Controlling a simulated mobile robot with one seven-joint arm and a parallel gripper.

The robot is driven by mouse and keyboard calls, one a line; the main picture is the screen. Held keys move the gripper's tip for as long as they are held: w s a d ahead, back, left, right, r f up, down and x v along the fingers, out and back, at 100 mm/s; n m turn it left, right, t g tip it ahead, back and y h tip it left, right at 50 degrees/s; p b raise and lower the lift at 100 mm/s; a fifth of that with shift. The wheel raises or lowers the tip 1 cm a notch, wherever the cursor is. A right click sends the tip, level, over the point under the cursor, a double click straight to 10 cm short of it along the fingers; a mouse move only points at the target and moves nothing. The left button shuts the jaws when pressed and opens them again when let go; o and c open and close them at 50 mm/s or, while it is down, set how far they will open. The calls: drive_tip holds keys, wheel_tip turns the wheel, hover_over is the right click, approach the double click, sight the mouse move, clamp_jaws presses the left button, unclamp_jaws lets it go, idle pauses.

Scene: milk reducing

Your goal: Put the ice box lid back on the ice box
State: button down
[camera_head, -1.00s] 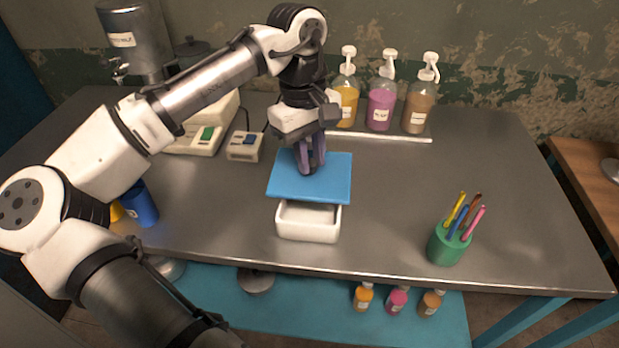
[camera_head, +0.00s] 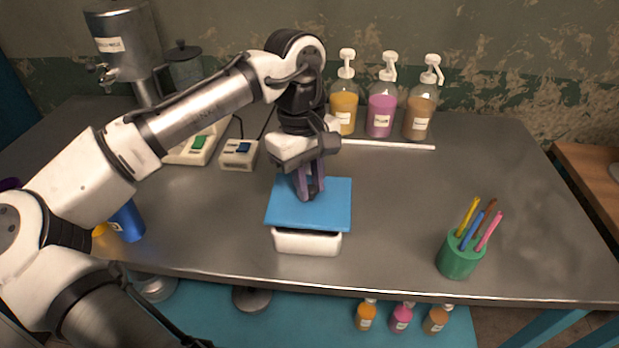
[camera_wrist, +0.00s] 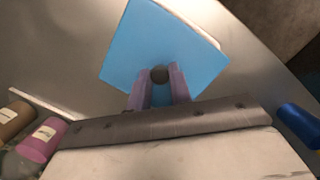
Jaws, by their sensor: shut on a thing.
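The blue ice box lid (camera_head: 335,205) is a flat square plate with a small dark knob, seen in the wrist view (camera_wrist: 180,58). My gripper (camera_head: 312,192) is shut on the lid's knob, with its purple fingers on either side of it in the wrist view (camera_wrist: 160,82). The white ice box (camera_head: 307,243) stands on the metal table near its front edge. The lid is over the box and hides its opening; only the front wall shows. I cannot tell whether the lid touches the rim.
A green cup (camera_head: 458,258) of coloured sticks stands at the front right. Several pump bottles (camera_head: 381,108) stand at the back, behind a pale strip. A blue cup (camera_head: 127,222) is at the left. The table between box and green cup is clear.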

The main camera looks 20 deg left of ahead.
drive_tip(key=shift+f, duration=0.3)
drive_tip(key=c, duration=1.3)
unclamp_jaws()
drive_tip(key=shift+r, duration=0.1)
drive_tip(key=r, duration=0.4)
drive_tip(key=a+r, duration=0.1)
drive_tip(key=r, duration=0.7)
drive_tip(key=shift+w+a+r, duration=0.3)
drive_tip(key=shift+w+r, duration=0.1)
